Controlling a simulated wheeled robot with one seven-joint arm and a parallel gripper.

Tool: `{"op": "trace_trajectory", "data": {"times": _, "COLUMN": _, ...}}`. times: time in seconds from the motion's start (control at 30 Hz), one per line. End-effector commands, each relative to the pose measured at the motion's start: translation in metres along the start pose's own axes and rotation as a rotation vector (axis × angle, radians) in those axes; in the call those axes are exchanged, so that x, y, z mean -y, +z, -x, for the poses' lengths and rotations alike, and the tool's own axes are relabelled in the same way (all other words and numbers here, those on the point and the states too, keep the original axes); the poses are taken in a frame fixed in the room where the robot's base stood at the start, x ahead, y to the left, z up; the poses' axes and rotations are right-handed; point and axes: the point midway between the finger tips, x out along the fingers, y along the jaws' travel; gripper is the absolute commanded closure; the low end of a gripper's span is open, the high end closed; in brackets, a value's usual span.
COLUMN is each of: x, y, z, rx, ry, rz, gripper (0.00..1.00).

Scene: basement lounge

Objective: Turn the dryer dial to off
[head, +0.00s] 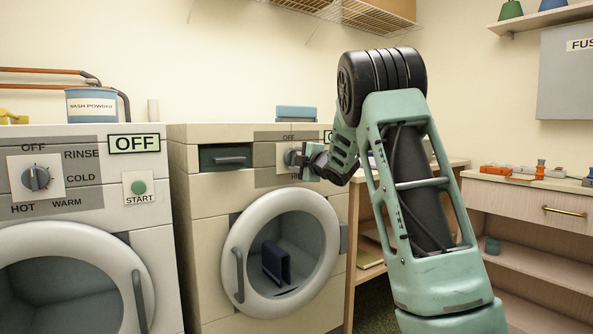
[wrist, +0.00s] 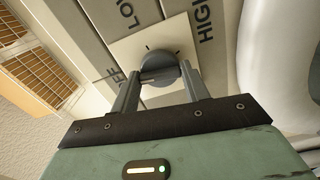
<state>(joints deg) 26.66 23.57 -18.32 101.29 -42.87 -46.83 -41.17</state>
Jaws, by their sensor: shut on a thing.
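The dryer (head: 195,215) is the cream machine in the middle of the head view. Its dial (head: 291,157) is a grey round knob on a pale square plate, partly covered by my gripper (head: 308,162). In the wrist view, my gripper (wrist: 161,74) is shut on the dial (wrist: 165,56), one finger on each side. A short dark tick shows beside the knob, on the LOW side. LOW is at the top, HIGH at the upper right, and OFF at the left is partly hidden by a finger. The dryer's display at its right is mostly hidden by my arm.
The washer (head: 85,215) at left has its own dial and an OFF display (head: 134,143). The dryer's round door (head: 232,235) with its handle lies below the dial. A wooden shelf unit (head: 362,250) stands right of the dryer. A wire rack (head: 365,17) hangs above.

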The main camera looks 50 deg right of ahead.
Motion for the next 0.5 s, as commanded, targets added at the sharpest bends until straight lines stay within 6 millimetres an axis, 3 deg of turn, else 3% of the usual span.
{"op": "trace_trajectory", "data": {"times": 0.5, "x": 0.0016, "y": 0.0000, "z": 0.0001, "rx": 0.000, "ry": -0.003, "rz": 0.155, "gripper": 0.77}}
